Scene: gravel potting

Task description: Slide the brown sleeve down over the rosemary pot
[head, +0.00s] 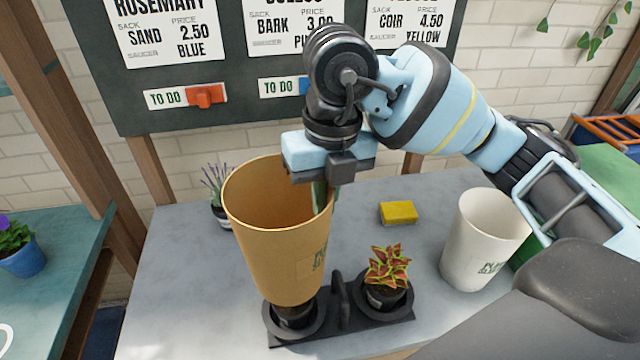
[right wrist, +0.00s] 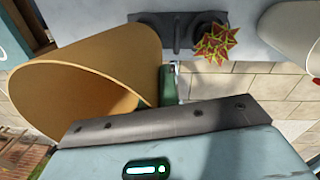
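The brown sleeve (head: 278,262) is a tall, open-topped tan cone in the head view, slightly tilted. Its lower end is over a dark pot (head: 294,316) in the left ring of a black holder (head: 345,327). Only the pot's lower part shows below the sleeve. No rosemary is visible; the sleeve hides whatever is inside. My right gripper (head: 322,192) is at the sleeve's right upper rim and appears shut on its wall. The sleeve also fills the left of the right wrist view (right wrist: 85,88). My left gripper is not in view.
A red-and-green coleus (head: 386,272) stands in the holder's right ring. A white sleeve (head: 482,245) stands at the right, and a yellow sponge (head: 398,212) lies behind. A lavender pot (head: 219,200) is behind the brown sleeve. The grey table (head: 180,285) is clear at the left.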

